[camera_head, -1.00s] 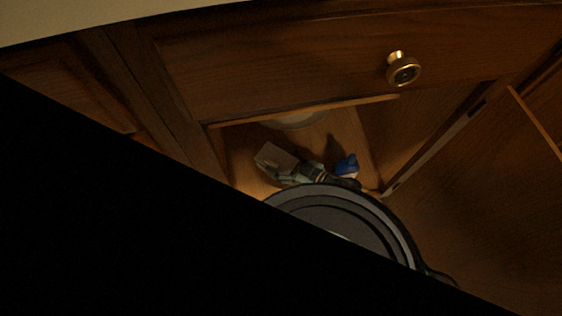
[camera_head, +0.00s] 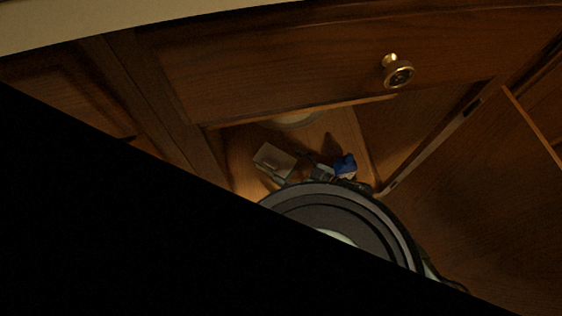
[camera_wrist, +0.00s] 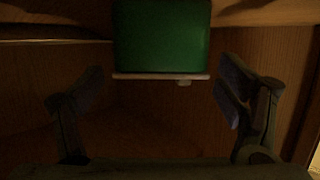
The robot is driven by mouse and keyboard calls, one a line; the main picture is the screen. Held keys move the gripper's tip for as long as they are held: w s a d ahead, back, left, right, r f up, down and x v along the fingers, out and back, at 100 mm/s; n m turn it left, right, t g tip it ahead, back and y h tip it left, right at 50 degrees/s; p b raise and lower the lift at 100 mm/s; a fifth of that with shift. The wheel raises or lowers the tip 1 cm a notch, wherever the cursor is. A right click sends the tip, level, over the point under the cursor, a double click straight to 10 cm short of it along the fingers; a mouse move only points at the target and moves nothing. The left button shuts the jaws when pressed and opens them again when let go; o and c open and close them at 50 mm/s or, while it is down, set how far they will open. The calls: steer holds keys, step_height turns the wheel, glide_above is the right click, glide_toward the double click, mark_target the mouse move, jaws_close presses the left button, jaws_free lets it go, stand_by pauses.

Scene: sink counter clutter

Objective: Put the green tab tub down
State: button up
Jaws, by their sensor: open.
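The green tab tub (camera_wrist: 161,36) shows at the top middle of the wrist view, a green body with a pale rim along its near edge. My gripper (camera_wrist: 161,90) is open, with one finger on each side and a clear gap between each finger and the tub. The tub lies at or just beyond the fingertips. In the head view a small pale-topped box (camera_head: 274,159) stands on the cabinet floor and may be the same tub; its colour is hard to tell there. My wrist and arm hide the area in front of it.
The tub is inside a dim wooden cabinet. A blue object (camera_head: 346,165) is to the right, and a pale round thing (camera_head: 296,119) is at the back. The open door (camera_head: 500,190) bounds the right side; a drawer front with a brass knob (camera_head: 398,71) is above.

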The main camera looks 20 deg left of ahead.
steer(key=shift+v, duration=1.75)
